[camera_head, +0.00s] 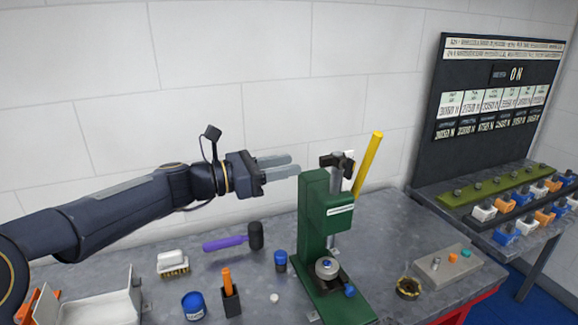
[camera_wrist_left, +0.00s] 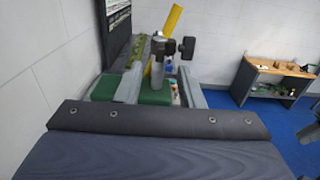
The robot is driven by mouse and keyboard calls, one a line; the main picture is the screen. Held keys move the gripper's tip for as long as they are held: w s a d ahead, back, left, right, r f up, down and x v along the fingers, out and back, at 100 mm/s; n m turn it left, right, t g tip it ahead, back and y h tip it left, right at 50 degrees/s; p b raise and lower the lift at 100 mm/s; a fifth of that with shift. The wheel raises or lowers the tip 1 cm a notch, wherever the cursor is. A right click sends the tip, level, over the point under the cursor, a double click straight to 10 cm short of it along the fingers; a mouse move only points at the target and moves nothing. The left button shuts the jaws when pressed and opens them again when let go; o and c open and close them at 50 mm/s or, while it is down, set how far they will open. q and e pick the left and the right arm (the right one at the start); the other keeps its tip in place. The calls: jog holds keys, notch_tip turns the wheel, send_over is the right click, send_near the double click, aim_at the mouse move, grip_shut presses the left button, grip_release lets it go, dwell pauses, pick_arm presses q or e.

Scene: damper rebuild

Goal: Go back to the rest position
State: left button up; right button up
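My left gripper (camera_head: 292,165) is raised above the grey workbench (camera_head: 390,225), its fingers pointing right toward the top of the green press (camera_head: 314,225). In the left wrist view my left gripper (camera_wrist_left: 163,82) has its two fingers apart with nothing held between them. The green press top and its yellow lever (camera_wrist_left: 172,28) show beyond the fingers. The yellow lever (camera_head: 368,163) stands tilted at the press in the head view. I cannot tell whether a fingertip touches the press.
On the bench are a purple-handled hammer (camera_head: 226,243), a brush (camera_head: 173,262), a blue tin (camera_head: 193,305), a white tray (camera_head: 100,308) and a grey block with colored parts (camera_head: 448,268). A dark board (camera_head: 500,90) stands behind a rack of parts at right.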

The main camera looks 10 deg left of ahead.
pick_arm(q)
jog(key=s+a+f+m+g+y, duration=0.1)
jog(key=s+f+m+y, duration=0.2)
jog(key=s+f+m, duration=0.4)
jog(key=s+a+f+m+g+y, duration=0.2)
jog(key=s+f+m+y, duration=0.2)
jog(key=s, duration=0.9)
jog(key=s+a+f+m+g+y, duration=0.1)
jog(key=s+f+m+g+y, duration=0.1)
jog(key=s+f+m, duration=0.9)
jog(key=shift+a+m+y, duration=0.2)
jog(key=shift+m+y, duration=0.6)
jog(key=shift+y, duration=0.1)
